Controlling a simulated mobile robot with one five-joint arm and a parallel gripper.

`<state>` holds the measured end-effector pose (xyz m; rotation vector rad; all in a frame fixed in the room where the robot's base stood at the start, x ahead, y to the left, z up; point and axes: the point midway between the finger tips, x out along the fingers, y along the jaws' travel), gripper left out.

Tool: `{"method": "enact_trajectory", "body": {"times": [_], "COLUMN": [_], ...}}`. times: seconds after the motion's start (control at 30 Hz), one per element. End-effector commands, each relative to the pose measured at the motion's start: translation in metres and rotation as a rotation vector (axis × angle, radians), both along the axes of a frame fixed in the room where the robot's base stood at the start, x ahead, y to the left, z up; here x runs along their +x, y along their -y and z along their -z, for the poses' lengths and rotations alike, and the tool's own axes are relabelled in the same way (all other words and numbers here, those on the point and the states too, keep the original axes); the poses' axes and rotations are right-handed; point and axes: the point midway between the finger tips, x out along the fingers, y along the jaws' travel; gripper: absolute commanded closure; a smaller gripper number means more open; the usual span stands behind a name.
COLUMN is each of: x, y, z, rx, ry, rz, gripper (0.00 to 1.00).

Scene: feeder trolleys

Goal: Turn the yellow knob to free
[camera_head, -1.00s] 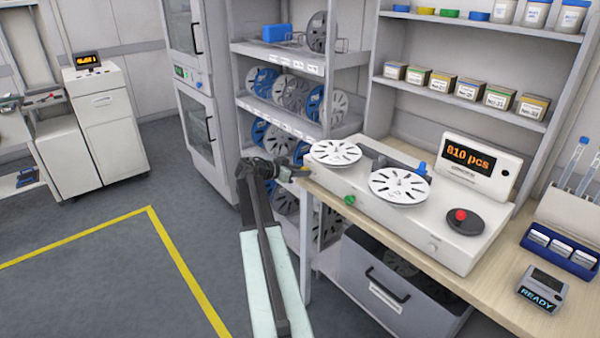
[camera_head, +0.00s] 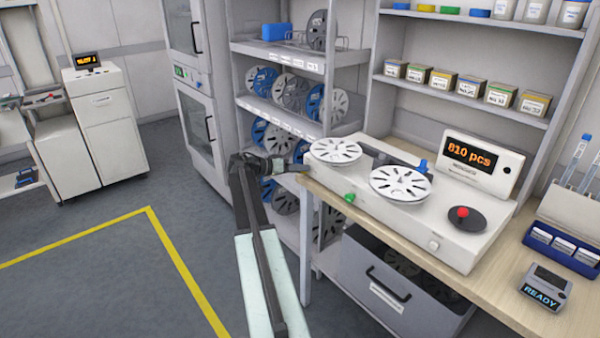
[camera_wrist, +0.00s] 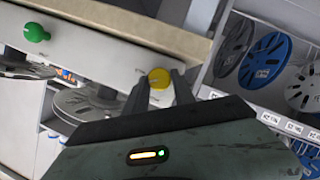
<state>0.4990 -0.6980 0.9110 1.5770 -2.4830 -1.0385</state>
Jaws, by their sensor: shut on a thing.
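The yellow knob (camera_wrist: 159,78) is on the white front face of the reel counter (camera_head: 445,240), near one end, in the wrist view. My gripper (camera_wrist: 163,88) has its two dark fingers on either side of the knob and is shut on it. In the head view my gripper (camera_head: 298,164) reaches the left end of the counter, and it hides the yellow knob there. Any pointer or marking on the knob is too small or hidden to read. A green knob (camera_head: 349,198) sits farther right on the same face; it also shows in the wrist view (camera_wrist: 36,32).
Two white reels (camera_head: 400,185) lie on top of the counter. Its display (camera_head: 470,155) reads 810 pcs. A red button (camera_head: 463,212) is at the right. A shelf of reels (camera_head: 285,105) stands close behind my gripper. An open drawer (camera_head: 385,285) is below the bench.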

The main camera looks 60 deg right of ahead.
Motion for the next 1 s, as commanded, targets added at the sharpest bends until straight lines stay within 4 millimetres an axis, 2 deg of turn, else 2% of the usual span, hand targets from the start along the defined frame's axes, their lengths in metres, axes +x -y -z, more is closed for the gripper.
{"method": "enact_trajectory", "body": {"times": [0.03, 0.6, 1.0], "x": [0.0021, 0.0048, 0.0049], "y": [0.0003, -0.0002, -0.0004], "z": [0.005, 0.0106, 0.0115], "rx": [0.017, 0.189, 0.285], "ry": [-0.037, -0.548, -0.833], "rz": [0.002, 0.002, 0.001], "gripper": [1.0, 1.0, 1.0]}}
